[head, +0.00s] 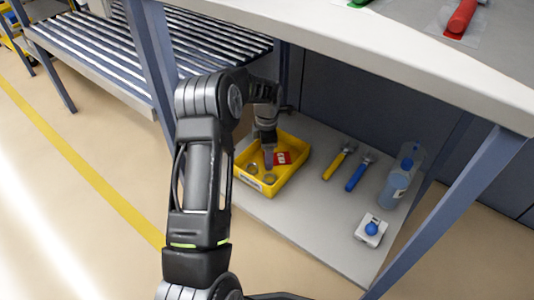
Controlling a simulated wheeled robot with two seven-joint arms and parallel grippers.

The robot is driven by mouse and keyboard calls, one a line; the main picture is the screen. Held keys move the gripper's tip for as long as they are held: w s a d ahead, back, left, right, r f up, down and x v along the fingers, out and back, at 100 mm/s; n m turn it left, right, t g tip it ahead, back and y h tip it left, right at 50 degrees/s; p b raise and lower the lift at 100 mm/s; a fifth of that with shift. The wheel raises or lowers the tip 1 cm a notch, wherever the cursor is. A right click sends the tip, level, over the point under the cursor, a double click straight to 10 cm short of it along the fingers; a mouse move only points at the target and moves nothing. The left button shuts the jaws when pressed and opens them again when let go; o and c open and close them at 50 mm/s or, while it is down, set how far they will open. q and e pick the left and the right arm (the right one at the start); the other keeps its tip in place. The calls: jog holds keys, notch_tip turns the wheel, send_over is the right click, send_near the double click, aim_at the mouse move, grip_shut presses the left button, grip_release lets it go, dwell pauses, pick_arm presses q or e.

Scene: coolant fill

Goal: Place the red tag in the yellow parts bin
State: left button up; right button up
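The yellow parts bin (295,170) sits on the grey lower shelf under the workbench. The red tag (283,158), with a white patch on it, shows inside the bin's outline near its right side. My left gripper (268,160) points down into the bin, just left of the tag. Its fingertips are small and partly hidden, so I cannot tell whether they are open or shut, or whether they touch the tag. Round grey parts (268,178) lie in the front of the bin. My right gripper is not in view.
On the shelf (310,215), right of the bin, lie a yellow-handled tool (337,163) and a blue-handled tool (358,174). A bluish bottle (398,182) and a white box with a blue button (371,230) stand further right. The bench top (400,55) overhangs the shelf; a roller conveyor (110,45) is at left.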

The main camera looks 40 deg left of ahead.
pick_arm(q)
notch_tip(320, 180, up, 12)
jog(key=p, duration=0.4)
